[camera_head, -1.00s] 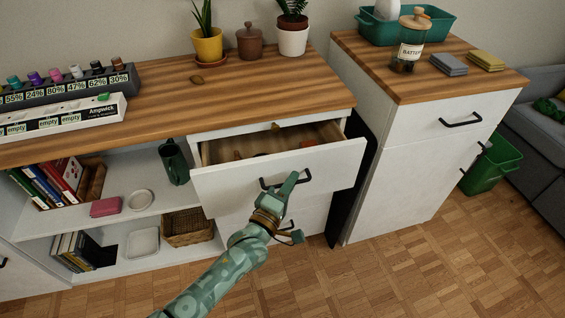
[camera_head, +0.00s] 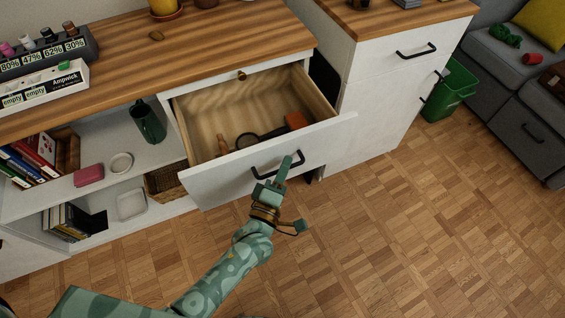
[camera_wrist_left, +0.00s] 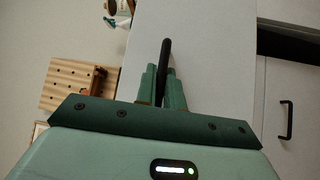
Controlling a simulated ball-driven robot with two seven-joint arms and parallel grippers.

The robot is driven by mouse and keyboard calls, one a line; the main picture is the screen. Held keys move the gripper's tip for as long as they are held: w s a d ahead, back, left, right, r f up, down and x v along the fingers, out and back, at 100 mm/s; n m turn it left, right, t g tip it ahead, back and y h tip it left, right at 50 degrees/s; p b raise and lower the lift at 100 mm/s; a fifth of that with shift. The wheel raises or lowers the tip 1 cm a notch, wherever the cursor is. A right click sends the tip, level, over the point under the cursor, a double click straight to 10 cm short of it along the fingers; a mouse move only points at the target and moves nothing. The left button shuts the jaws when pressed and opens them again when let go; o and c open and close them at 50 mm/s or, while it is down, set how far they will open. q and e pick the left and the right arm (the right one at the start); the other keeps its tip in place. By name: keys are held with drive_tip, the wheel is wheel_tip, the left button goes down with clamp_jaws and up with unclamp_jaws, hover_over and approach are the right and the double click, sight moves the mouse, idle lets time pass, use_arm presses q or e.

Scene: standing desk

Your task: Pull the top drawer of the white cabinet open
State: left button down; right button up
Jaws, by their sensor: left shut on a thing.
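The white cabinet (camera_head: 300,71) has a wood top, and its top drawer (camera_head: 225,181) stands well out, with its wooden inside showing from above. My left gripper (camera_head: 284,168) is shut on the drawer's black bar handle (camera_head: 263,174), at the front panel's middle. In the left wrist view, the handle (camera_wrist_left: 166,52) stands between the two green fingers (camera_wrist_left: 163,88) of the gripper. An orange block (camera_head: 296,120), a dark ring-shaped thing (camera_head: 247,141) and a small brownish thing (camera_head: 222,144) lie in the drawer. My right gripper is not in view.
A second white cabinet (camera_head: 375,105) with black handles stands to the right, and a green bin (camera_head: 450,92) beside it. The parquet floor (camera_head: 400,240) in front is clear.

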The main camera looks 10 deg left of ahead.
use_arm(q)
drive_tip(key=shift+f, duration=0.1)
drive_tip(key=c, duration=1.8)
unclamp_jaws()
